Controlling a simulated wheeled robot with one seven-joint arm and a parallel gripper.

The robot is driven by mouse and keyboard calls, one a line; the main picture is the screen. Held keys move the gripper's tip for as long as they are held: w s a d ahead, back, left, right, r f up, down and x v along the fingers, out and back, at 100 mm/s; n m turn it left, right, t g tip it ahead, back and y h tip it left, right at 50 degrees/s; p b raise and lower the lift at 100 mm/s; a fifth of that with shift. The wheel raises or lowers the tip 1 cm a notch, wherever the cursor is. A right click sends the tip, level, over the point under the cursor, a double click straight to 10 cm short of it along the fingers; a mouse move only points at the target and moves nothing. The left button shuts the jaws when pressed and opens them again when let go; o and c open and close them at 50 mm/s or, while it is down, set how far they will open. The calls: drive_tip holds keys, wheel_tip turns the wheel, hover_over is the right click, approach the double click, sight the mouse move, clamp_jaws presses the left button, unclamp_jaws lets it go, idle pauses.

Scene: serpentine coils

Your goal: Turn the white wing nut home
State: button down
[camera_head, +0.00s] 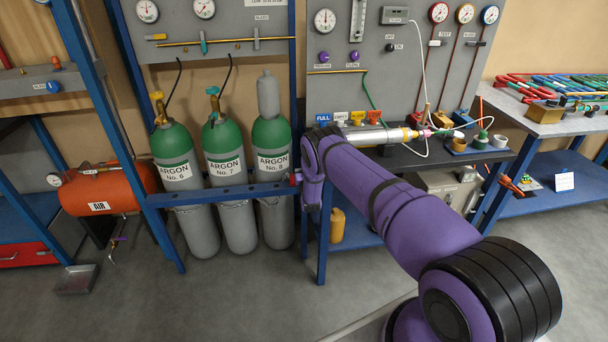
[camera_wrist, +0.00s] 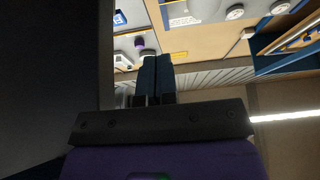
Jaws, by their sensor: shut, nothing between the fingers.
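My gripper (camera_wrist: 157,62) shows in the wrist view as two dark fingers pressed together, with nothing between them. In the head view I cannot make out its fingers; my purple arm reaches in from the lower right and its far end is beside the bench. I cannot pick out the white wing nut with certainty in either view. A small white part (camera_head: 458,135) sits at the right end of the fittings on the black bench, too small to name. How far my gripper is from the nut cannot be told.
A silver cylinder (camera_head: 378,136) lies along the black bench (camera_head: 405,158), just beyond my arm. Green argon bottles (camera_head: 222,139) stand behind a blue rail (camera_head: 225,194) to the left. An orange air tank (camera_head: 97,192) is farther left. The floor (camera_head: 225,295) in front is open.

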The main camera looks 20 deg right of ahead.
wheel_tip(320, 180, down, 8)
drive_tip(key=shift+w+r, duration=0.2)
drive_tip(key=shift+w, duration=0.25)
drive_tip(key=shift+s+d, duration=0.1)
